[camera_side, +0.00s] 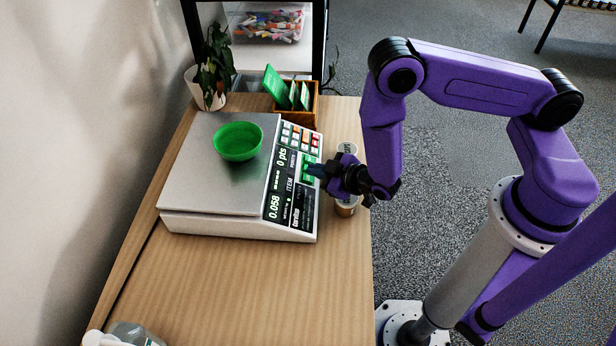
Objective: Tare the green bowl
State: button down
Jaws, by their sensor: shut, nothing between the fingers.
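The green bowl (238,141) stands upright on the metal plate of the scale (192,177). It looks empty. The scale's panel faces right, with several coloured keys (301,138) at its far end and a larger green key (308,168) lower down. Its display (273,206) reads 0.058, and another field reads 0 pts. My gripper (317,171) is shut and empty. Its tips are at the panel's right edge, over or beside the green key. I cannot tell whether they touch it.
Cups (346,207) stand right of the scale, partly behind my gripper. A wooden box (295,104) with green cards and a potted plant (211,70) stand behind the scale. A clear bottle (130,335) is at the near left.

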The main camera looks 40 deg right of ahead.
jog(key=shift+f, duration=0.1)
jog(key=shift+w+a+f, duration=0.1)
jog(key=shift+a+f, duration=0.05)
jog(key=shift+f, duration=0.1)
jog(key=shift+w+a+f, duration=0.1)
jog(key=shift+w+f, duration=0.05)
jog(key=shift+f, duration=0.2)
dwell(1.0)
jog(key=shift+r, duration=0.1)
jog(key=shift+s+d+r, duration=0.25)
jog(key=shift+s+r, duration=0.05)
jog(key=shift+r, duration=0.3)
jog(key=shift+s+d+r, duration=0.25)
jog(key=shift+r, duration=0.5)
jog(key=shift+s+d+r, duration=0.2)
jog(key=shift+r, duration=0.6)
jog(key=shift+s+d+r, duration=0.25)
jog(key=shift+r, duration=0.5)
